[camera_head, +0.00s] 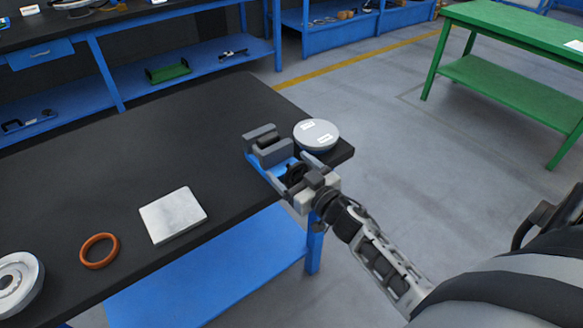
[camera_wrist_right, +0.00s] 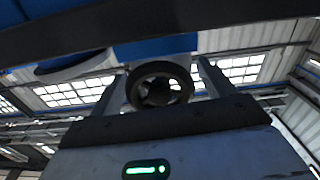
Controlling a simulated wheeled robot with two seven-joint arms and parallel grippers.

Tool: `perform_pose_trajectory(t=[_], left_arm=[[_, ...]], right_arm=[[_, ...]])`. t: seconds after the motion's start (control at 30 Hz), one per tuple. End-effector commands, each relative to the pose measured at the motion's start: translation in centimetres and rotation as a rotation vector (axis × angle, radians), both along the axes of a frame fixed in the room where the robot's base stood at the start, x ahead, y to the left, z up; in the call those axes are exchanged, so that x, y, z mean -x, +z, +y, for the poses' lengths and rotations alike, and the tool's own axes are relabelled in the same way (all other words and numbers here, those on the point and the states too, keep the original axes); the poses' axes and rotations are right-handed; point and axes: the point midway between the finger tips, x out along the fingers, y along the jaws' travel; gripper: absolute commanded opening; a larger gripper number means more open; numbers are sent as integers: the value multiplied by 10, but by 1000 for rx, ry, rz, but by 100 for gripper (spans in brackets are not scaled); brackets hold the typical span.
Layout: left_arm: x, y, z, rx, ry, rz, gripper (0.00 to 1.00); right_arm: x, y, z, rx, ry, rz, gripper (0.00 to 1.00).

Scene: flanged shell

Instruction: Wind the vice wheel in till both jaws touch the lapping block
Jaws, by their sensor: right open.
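The vice (camera_head: 270,167) has a blue base and two grey jaws (camera_head: 260,134) and sits at the right front edge of the dark bench. A dark block (camera_head: 268,143) shows between the jaws; from here I cannot tell whether both jaws touch it. The black vice wheel (camera_head: 293,174) is on the vice's near side, partly hidden by my right gripper (camera_head: 300,176). In the right wrist view the wheel (camera_wrist_right: 160,88) stands between the two fingers of the right gripper (camera_wrist_right: 162,76), which is open. My left gripper is not in view.
A round grey tin (camera_head: 316,134) with white labels stands close beside the vice and right gripper. A pale slab (camera_head: 172,214), an orange ring (camera_head: 99,251) and a round metal part (camera_head: 18,280) lie on the bench (camera_head: 110,160) to the left. The middle of the bench is clear.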

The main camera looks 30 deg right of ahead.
Motion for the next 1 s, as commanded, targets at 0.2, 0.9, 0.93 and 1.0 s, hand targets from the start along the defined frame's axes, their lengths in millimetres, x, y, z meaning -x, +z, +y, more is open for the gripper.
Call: perform_pose_trajectory(t=[0.2,0.9,0.93,1.0], left_arm=[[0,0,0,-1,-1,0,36],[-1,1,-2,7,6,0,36],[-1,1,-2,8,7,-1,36],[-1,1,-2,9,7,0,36]], right_arm=[[-4,0,1,0,0,1,81],[-3,0,0,129,0,-10,37],[-3,0,0,130,0,-10,37],[-3,0,0,131,0,-10,37]])
